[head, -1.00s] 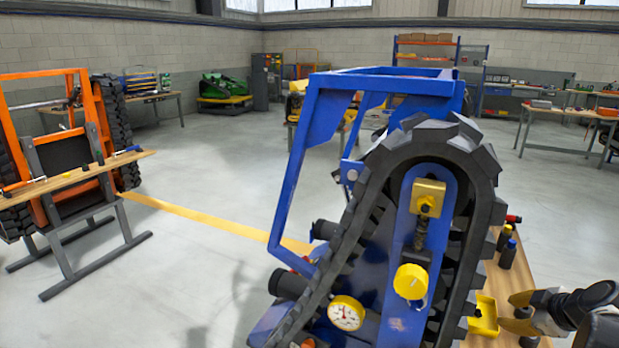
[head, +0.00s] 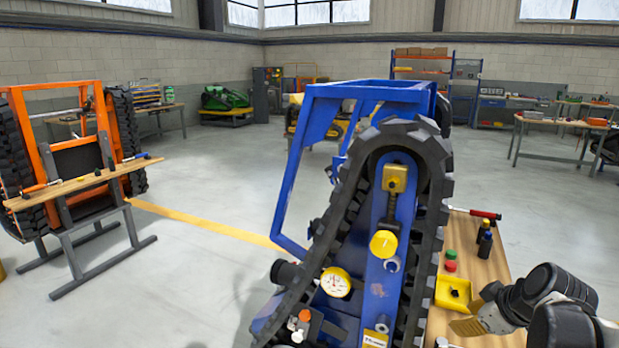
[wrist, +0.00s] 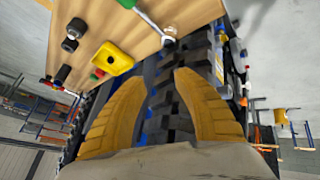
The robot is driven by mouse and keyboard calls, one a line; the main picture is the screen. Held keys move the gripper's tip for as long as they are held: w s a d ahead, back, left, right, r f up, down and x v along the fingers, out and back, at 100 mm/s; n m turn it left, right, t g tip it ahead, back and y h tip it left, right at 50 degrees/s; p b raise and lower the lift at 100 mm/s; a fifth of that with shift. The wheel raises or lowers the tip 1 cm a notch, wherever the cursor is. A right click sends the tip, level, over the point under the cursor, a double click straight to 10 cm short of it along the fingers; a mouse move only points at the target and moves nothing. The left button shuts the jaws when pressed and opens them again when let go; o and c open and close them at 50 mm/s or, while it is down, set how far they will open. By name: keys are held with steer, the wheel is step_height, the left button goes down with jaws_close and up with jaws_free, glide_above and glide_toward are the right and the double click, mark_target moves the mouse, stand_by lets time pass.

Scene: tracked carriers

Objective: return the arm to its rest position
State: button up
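My gripper (head: 476,308) is at the lower right of the head view, beside the yellow tray and above the wooden bench. In the wrist view its two tan fingers (wrist: 160,78) stand apart with nothing held between them. The black track (wrist: 172,100) of the blue carrier shows behind the gap. My arm comes in from the lower right corner of the head view; most of it is out of frame.
The wooden bench (head: 478,262) holds a yellow tray (head: 453,293), dark bottles (head: 485,243), red and green caps and a red-handled tool (head: 478,213). An orange carrier (head: 85,150) and a tool stand (head: 90,185) are at left. The grey floor (head: 210,260) between is open.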

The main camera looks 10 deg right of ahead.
steer(key=s+a+r+m, duration=0.1)
steer(key=s+a+m, duration=0.2)
steer(key=s+a, duration=0.3)
steer(key=s+a+r+m, duration=0.2)
steer(key=s+a, duration=0.4)
steer(key=a, duration=0.8)
steer(key=shift+a+m+g, duration=0.3)
steer(key=shift+m, duration=0.1)
